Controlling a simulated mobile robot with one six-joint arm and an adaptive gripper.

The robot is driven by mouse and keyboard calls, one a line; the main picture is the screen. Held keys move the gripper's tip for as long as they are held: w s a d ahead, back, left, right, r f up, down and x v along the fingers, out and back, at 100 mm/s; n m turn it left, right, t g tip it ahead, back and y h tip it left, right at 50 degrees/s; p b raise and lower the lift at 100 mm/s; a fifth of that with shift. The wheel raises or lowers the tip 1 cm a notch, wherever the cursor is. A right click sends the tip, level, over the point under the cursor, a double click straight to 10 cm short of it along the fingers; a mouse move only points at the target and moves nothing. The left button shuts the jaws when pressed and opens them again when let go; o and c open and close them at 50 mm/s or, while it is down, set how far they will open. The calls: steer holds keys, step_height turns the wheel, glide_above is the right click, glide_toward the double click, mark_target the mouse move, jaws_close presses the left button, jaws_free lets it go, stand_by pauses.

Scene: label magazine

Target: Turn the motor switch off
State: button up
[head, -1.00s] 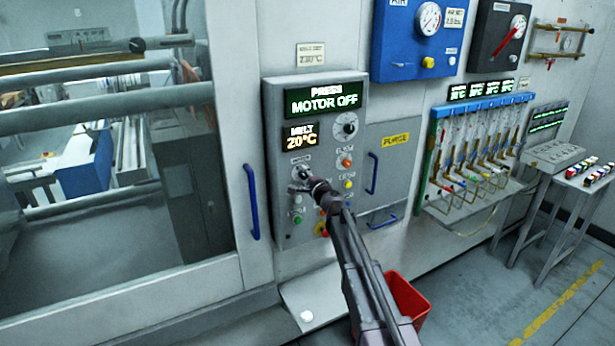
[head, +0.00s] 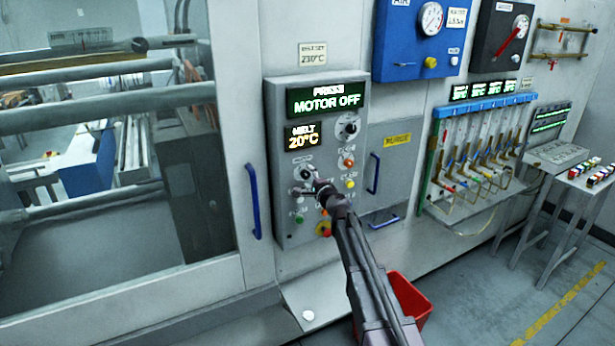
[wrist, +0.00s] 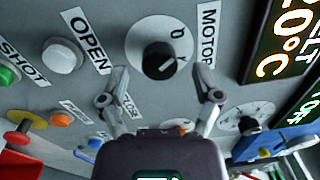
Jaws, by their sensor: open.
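The motor switch is a black knob on a round white plate, seen in the wrist view (wrist: 159,60) beside a MOTOR label (wrist: 208,32). In the head view the switch (head: 306,174) sits on the grey control panel (head: 280,225). The panel's green display (head: 327,101) reads MOTOR OFF. My gripper (wrist: 160,72) is open, its fingers on either side of the knob in the wrist picture and apart from it. In the head view my gripper (head: 308,189) is just below the switch. The exact gap to the panel is hard to tell.
An OPEN button (wrist: 62,55) and a green button (wrist: 8,74) lie near the switch. A yellow button (head: 350,183) is to its right in the head view. A blue door handle (head: 253,201) is left of the panel. A red bin (head: 410,300) stands below.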

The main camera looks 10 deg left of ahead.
steer(key=v, duration=0.5)
steer(key=shift+s+d, duration=0.1)
steer(key=shift+s, duration=0.15)
steer(key=s+d+f+n+g+h+b, duration=0.1)
steer(key=s+d+f+n+g, duration=0.35)
steer(key=s+f+n, duration=0.35)
steer(key=s+d+f+n+g+h+b, duration=0.1)
steer(key=s+d+f+n+g, duration=0.2)
steer(key=s+f+g, duration=0.5)
steer(key=s+d+f+n+g+h+b, duration=0.1)
steer(key=s+d+f+h, duration=0.2)
steer(key=s+d, duration=0.5)
steer(key=s+d+f+n+g+h+b, duration=0.1)
steer(key=s+d+f+h, duration=0.3)
steer(key=s+d, duration=0.5)
steer(key=shift+s+h, duration=0.6)
steer(key=shift+s, duration=0.6)
steer(key=shift+a+g, duration=0.1)
steer(key=shift+g, duration=0.15)
